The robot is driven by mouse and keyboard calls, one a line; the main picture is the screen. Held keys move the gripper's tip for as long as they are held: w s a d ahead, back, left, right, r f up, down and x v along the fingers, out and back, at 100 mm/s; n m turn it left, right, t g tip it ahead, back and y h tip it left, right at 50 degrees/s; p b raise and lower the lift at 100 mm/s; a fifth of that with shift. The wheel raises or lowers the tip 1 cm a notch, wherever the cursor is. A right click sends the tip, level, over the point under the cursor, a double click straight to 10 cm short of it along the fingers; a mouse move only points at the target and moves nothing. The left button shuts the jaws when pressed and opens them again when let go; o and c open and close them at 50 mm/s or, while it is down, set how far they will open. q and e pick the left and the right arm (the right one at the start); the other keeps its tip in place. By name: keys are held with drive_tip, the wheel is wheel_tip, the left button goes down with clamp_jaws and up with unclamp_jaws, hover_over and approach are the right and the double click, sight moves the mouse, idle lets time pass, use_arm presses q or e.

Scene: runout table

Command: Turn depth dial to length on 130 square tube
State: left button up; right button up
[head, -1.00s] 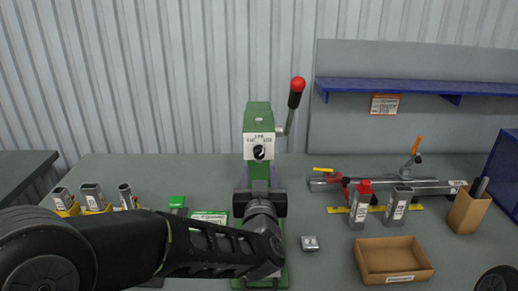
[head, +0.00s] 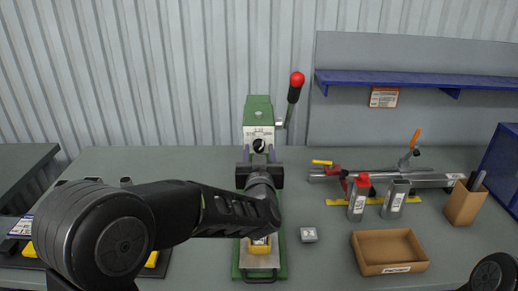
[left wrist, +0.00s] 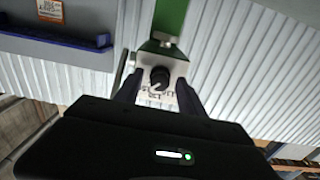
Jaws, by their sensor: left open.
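The depth dial is a black knob (left wrist: 159,78) on a white plate (left wrist: 162,67) of the green press, with small printing around it. In the head view the dial (head: 259,144) shows just above my left gripper (head: 259,154). My left gripper is open, its fingers pointing at the plate. In the left wrist view the fingers (left wrist: 160,92) stand on either side of the dial, with gaps; I cannot tell if they touch it. Two grey square tubes stand upright at right, one with a red top (head: 358,198), one plain (head: 395,199); their labels are too small to read.
The press has a red-knobbed lever (head: 295,88) at its right and a yellow-marked block on its green base (head: 240,271). My left arm hides much of the table's left side.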

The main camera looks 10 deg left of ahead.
use_arm(q)
drive_tip(key=shift+w+a, duration=0.1)
drive_tip(key=shift+w, duration=0.15)
clamp_jaws()
idle(0.4)
